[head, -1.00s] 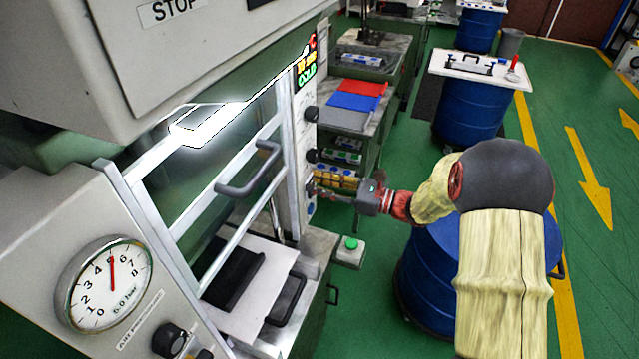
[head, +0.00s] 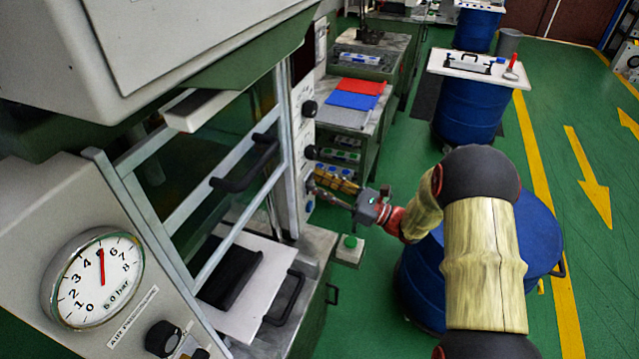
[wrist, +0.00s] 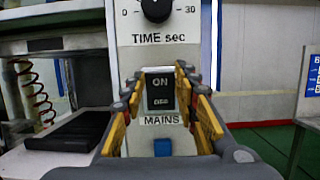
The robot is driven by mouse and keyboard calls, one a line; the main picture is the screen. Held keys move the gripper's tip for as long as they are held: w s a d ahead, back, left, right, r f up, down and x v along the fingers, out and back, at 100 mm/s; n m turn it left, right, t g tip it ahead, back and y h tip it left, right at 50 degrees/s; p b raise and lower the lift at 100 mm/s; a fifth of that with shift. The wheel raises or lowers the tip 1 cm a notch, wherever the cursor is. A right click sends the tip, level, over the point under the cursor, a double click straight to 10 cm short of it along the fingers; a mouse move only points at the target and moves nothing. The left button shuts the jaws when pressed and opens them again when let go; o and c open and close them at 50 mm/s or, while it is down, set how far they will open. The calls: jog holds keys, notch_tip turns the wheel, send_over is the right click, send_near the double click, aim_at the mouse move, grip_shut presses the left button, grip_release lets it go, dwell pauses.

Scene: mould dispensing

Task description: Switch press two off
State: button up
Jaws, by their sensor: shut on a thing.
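The press fills the left of the head view, with a narrow white control panel (head: 302,112) on its right post. The black MAINS rocker switch (wrist: 160,91), marked ON at its top, sits in that panel under the TIME knob (wrist: 156,8). My gripper (wrist: 160,98) has a yellow-padded finger on each side of the switch and is shut on it. In the head view my gripper (head: 326,192) reaches the panel's lower part from the right and hides the switch there. The lamp housing (head: 190,108) and the panel's display are dark.
A blue drum (head: 420,290) stands beneath my arm. Green floor is clear at the right.

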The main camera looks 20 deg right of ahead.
jog(key=o, duration=1.1)
jog(key=shift+d, duration=0.1)
jog(key=v, duration=1.2)
